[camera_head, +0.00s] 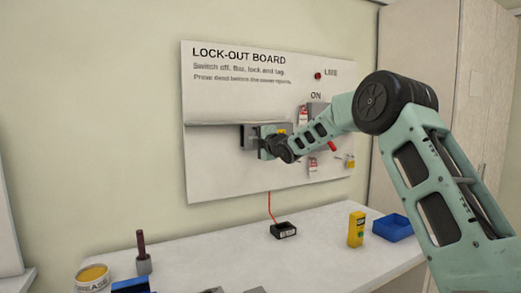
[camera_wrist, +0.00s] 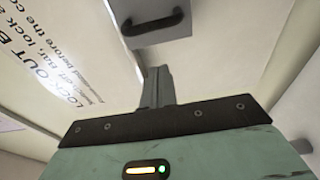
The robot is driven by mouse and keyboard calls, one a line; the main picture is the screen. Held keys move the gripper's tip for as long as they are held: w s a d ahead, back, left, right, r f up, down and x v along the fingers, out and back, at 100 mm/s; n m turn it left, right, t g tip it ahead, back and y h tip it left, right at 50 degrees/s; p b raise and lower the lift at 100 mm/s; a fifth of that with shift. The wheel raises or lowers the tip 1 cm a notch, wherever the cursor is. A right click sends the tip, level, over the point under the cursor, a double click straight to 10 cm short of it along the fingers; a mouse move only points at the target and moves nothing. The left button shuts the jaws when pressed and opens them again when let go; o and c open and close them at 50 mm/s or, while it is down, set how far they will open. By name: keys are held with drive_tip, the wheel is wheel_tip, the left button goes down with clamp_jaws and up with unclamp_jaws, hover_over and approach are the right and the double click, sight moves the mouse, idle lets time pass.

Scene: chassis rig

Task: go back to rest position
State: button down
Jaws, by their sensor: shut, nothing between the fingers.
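My arm reaches from the right to the lock-out board (camera_head: 225,100) on the wall in the head view. My gripper (camera_head: 262,143) is at the board's middle, close in front of a dark grey fitting; its fingertips are hard to make out there. In the wrist view the fingers of my gripper (camera_wrist: 157,75) are together, with nothing between them. Beyond them is a grey box with a black handle (camera_wrist: 152,24), apart from the fingers in the picture. The board's printed text shows at the left of that view.
The white bench (camera_head: 215,262) below holds a yellow device (camera_head: 356,229), a blue bin (camera_head: 392,227), a black box with a red cord (camera_head: 283,230), a grease tin (camera_head: 93,277) and a dark-handled tool (camera_head: 142,250). Red-and-white tags (camera_head: 312,165) and a red handle (camera_head: 332,146) are near my forearm.

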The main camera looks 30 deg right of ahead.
drive_tip(key=s, duration=0.3)
drive_tip(key=s+b, duration=0.1)
drive_tip(key=s, duration=0.1)
drive_tip(key=shift+s+d, duration=0.2)
drive_tip(key=shift+s, duration=0.2)
drive_tip(key=s+a+f+m+g, duration=0.2)
drive_tip(key=s+a+f, duration=0.2)
drive_tip(key=a, duration=0.4)
drive_tip(key=s+a+f+m+g, duration=0.25)
drive_tip(key=s+a+f, duration=0.2)
drive_tip(key=a, duration=0.35)
drive_tip(key=s+a+f+m+g, duration=0.1)
drive_tip(key=s+a+f+g, duration=0.2)
drive_tip(key=s+a, duration=0.3)
drive_tip(key=s+a+f+m+g, duration=0.2)
drive_tip(key=s+a+f, duration=0.2)
drive_tip(key=s, duration=0.4)
drive_tip(key=s+f+m+g+h, duration=0.1)
drive_tip(key=s+f+g, duration=0.3)
drive_tip(key=s, duration=1.1)
drive_tip(key=s+f+m+g+h, duration=0.1)
drive_tip(key=s+f+m+g, duration=0.2)
drive_tip(key=s, duration=1.3)
drive_tip(key=shift+s+a+f+g, duration=0.25)
drive_tip(key=shift+a+f+g, duration=0.1)
drive_tip(key=shift+f+g, duration=0.4)
